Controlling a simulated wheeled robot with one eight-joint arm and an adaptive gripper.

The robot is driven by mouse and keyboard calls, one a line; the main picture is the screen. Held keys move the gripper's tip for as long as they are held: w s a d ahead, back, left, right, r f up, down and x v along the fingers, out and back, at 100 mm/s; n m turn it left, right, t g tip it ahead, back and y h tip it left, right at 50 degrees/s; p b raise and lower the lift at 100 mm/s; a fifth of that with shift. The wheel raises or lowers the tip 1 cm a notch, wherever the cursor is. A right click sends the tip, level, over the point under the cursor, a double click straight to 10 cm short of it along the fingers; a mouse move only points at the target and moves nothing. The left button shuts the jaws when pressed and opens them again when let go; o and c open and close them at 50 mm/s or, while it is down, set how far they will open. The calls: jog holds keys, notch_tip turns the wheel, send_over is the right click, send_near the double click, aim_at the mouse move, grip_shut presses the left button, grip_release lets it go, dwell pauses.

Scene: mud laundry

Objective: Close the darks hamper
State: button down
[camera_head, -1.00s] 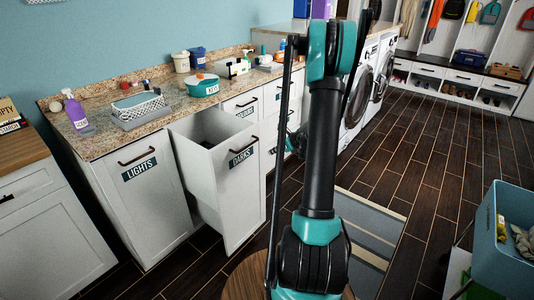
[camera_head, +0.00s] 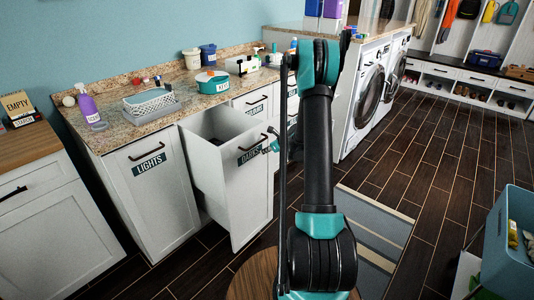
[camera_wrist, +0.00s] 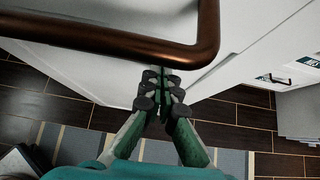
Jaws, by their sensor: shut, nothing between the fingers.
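The darks hamper (camera_head: 240,185) is a white tilt-out front with a dark label and a bronze bar handle (camera_head: 252,144). It stands tilted open, and its dark inside (camera_head: 213,138) shows at the top. In the wrist view its handle (camera_wrist: 110,36) crosses the top, close to the camera, with the white front (camera_wrist: 110,82) beyond. My gripper (camera_wrist: 162,88) is shut and empty, its fingertips together by the white front, below the handle in that picture. In the head view my gripper (camera_head: 273,147) is small beside the hamper's right edge, partly hidden by my arm. Contact cannot be told.
The closed lights hamper (camera_head: 155,195) stands left of it. A striped rug (camera_head: 375,225) and open dark floor (camera_head: 440,165) lie to the right. A blue bin (camera_head: 515,235) is at the right edge.

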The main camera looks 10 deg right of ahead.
jog(key=w+a, duration=0.6)
jog(key=w, duration=0.2)
jog(key=w+a, duration=0.6)
jog(key=w, duration=0.2)
jog(key=w+a, duration=0.6)
jog(key=w, duration=0.3)
jog(key=shift+w+a, duration=0.1)
jog(key=shift+a, duration=0.05)
jog(key=shift+w+a+r, duration=0.1)
jog(key=shift+w+a, duration=0.05)
jog(key=shift+w, duration=0.05)
